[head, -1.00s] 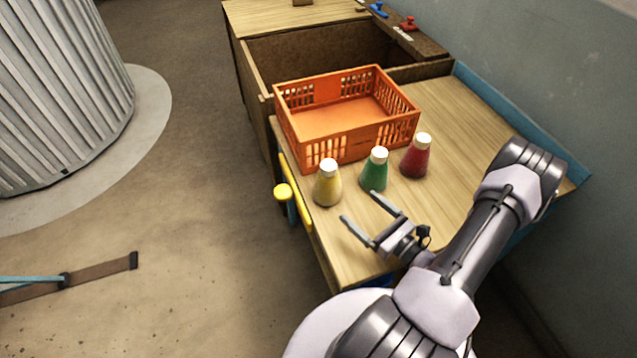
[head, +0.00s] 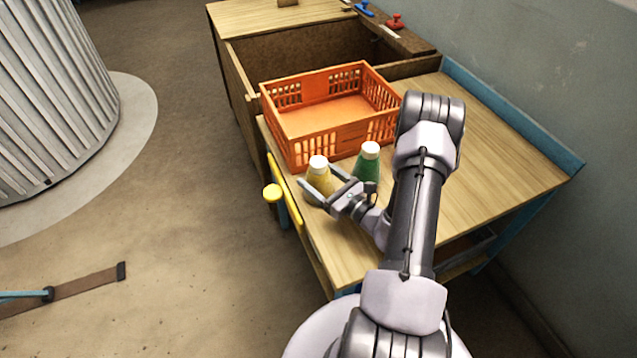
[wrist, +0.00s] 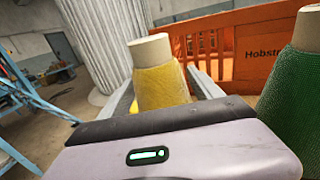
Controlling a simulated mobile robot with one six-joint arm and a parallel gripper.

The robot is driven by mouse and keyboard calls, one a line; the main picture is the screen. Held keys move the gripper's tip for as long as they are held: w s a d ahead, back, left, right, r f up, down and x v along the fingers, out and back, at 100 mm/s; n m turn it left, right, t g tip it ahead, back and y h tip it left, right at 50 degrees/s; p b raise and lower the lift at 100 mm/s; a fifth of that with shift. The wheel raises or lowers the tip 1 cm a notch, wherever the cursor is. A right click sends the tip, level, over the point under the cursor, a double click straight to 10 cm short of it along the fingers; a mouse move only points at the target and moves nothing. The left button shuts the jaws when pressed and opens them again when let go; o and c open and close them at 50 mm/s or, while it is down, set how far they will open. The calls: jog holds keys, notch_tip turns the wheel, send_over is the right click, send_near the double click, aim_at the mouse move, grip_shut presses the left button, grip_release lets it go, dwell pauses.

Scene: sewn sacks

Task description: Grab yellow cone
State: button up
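The yellow cone (head: 320,184), a yarn cone with a pale top, stands upright on the wooden bench top near its left edge. In the wrist view the yellow cone (wrist: 161,86) stands straight ahead, just left of the middle. My gripper (head: 319,178) is open, with one finger on each side of the cone at about its body height. In the wrist view the fingers of my gripper (wrist: 165,92) flank the cone. Its base is hidden behind the gripper body. I cannot tell whether either finger touches it.
A green cone (head: 367,164) stands close on the right; it also fills the right edge of the wrist view (wrist: 293,95). An orange crate (head: 345,138) is just behind the cones. The bench's right side is clear.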

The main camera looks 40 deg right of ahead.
jog(key=c, duration=1.2)
jog(key=shift+o, duration=0.2)
